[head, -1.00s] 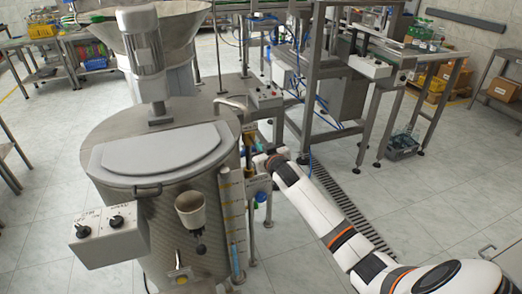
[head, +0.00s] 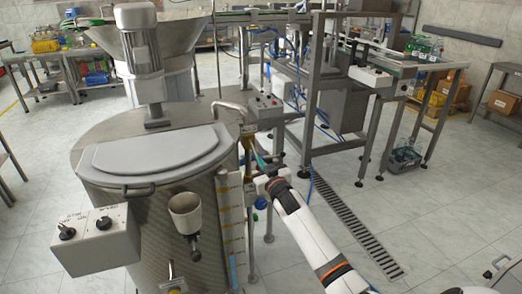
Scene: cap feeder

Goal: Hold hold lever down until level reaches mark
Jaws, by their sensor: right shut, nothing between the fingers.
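A steel tank (head: 165,235) stands at the left with a grey lid. A tall sight gauge (head: 231,225) with orange marks runs down its right side. Blue liquid (head: 233,270) shows in the gauge's lower part, below the upper marks. My right gripper (head: 256,174) is shut and empty, at the valve area just right of the gauge's top. A thin greenish lever-like part (head: 260,158) shows just above it. I cannot tell whether the gripper touches it or whether it is pressed down. My left gripper is not in view.
A control box (head: 97,240) with two black knobs and a funnel cup (head: 186,213) stick out from the tank front. A steel frame (head: 315,90) stands behind my right arm.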

